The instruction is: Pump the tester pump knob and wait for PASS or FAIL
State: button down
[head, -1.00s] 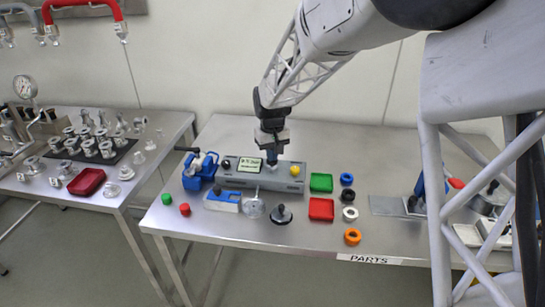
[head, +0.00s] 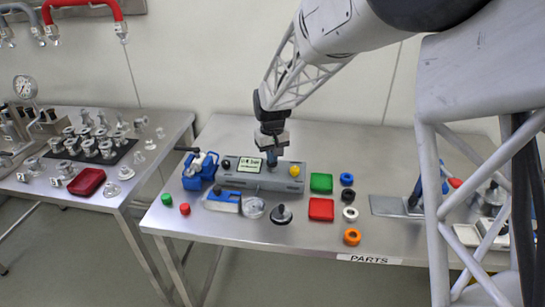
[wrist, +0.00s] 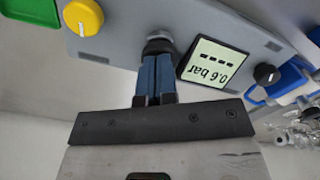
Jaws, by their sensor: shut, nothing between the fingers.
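The tester (head: 290,183) is a long grey box on the middle table. Its lit display (wrist: 213,66) appears upside down in the wrist view and reads 0.6 bar, with a row of dashes and no PASS or FAIL. The pump knob (wrist: 158,42) is a short, dark-topped round part between the display and the yellow knob (wrist: 83,17). My gripper (wrist: 157,60) is shut and empty, its blue fingertips right at the pump knob; contact is hard to tell. In the head view my gripper (head: 271,162) points down over the tester and hides the knob.
A black knob (head: 227,165) sits at the tester's left end. A blue device (head: 200,170) stands close left. A green tray (head: 321,183), a red tray (head: 321,209) and several rings lie to the right.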

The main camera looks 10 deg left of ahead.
dwell(0.4)
jog(key=shift+r, duration=2.45)
jog(key=shift+f, duration=2.45)
dwell(0.4)
jog(key=shift+r, duration=2.5)
jog(key=shift+f, duration=0.65)
